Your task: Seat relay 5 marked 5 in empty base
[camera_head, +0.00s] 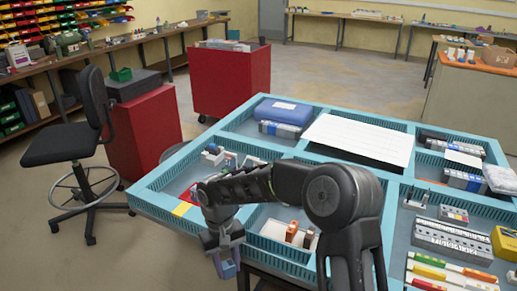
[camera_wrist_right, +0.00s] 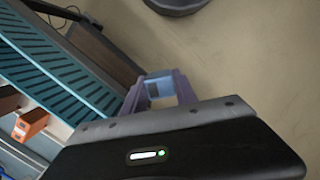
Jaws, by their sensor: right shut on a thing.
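My right gripper (camera_head: 227,266) hangs at the front left, outside the blue divided tray's front edge and over the floor. In the right wrist view its purple fingers (camera_wrist_right: 160,90) are shut on a small blue-grey block (camera_wrist_right: 154,76), mostly hidden between them; no number on it can be read. Two orange relay-like blocks (camera_head: 291,231) stand upright in a front compartment, right of the gripper; one also shows in the right wrist view (camera_wrist_right: 31,122). Their markings are too small to read. I cannot make out which base is empty. My left gripper is not in view.
The blue tray (camera_head: 154,205) holds small parts at left, a white sheet (camera_head: 360,139), a blue case (camera_head: 284,111), a grey terminal strip (camera_head: 453,241) and colored-handled tools. A stool (camera_head: 66,145) and red cabinets (camera_head: 231,79) stand behind. Floor at front left is clear.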

